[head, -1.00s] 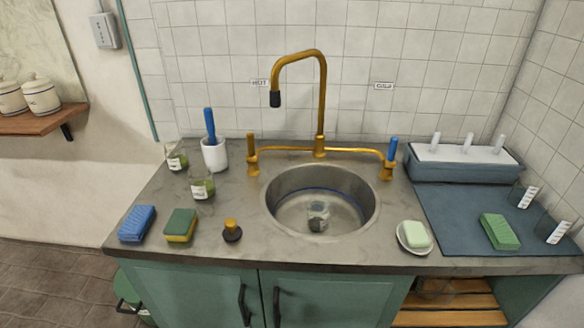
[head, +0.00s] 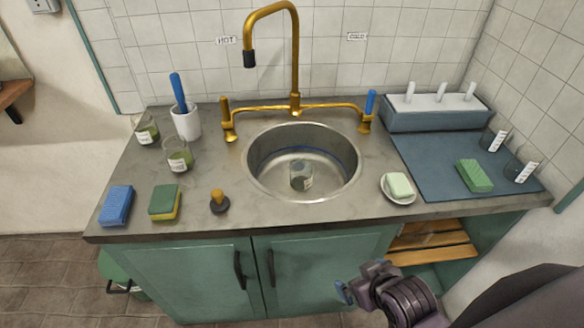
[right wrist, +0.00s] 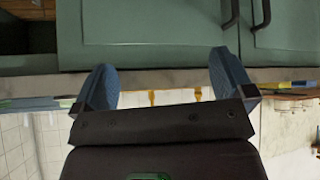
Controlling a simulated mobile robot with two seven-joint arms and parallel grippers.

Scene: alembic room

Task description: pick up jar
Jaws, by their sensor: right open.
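A clear glass jar with a white label (head: 301,176) stands in the round metal sink (head: 258,186). Two clear labelled glasses (head: 494,138) (head: 521,170) are at the right on the blue mat. My right gripper (head: 346,288) is low in front of the cabinet, below the counter edge and well apart from the jars. In the right wrist view its blue fingers (right wrist: 163,78) are spread with nothing between them. My left gripper is out of view.
A gold faucet (head: 295,60) arches over the back of the sink. A blue sponge (head: 116,205), a green-yellow sponge (head: 164,202) and a dark stopper (head: 219,203) lie left of the sink. A soap dish (head: 386,190) is at right. Cabinet doors (head: 190,280) are below.

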